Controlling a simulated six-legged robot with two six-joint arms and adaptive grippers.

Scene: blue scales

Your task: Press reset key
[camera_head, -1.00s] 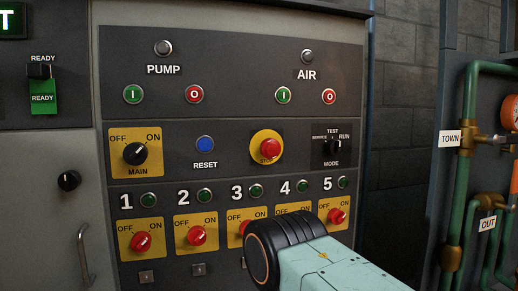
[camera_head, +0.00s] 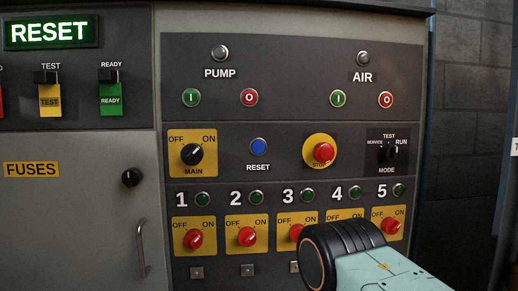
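The blue round reset key (camera_head: 258,147) sits in the middle row of the dark control panel, above its RESET label. Nothing touches it and it is in full view. A pale green arm link of mine with a black joint (camera_head: 340,252) comes in from the bottom right. It covers part of the numbered switch row, below and right of the reset key. Neither gripper shows in the view.
The yellow MAIN switch (camera_head: 192,153) is left of the key, and the red STOP button (camera_head: 324,152) is to its right. Several red rotary switches (camera_head: 246,237) line the row below. A lit RESET sign (camera_head: 49,32) is at the upper left. A handle (camera_head: 142,248) stands out at the lower left.

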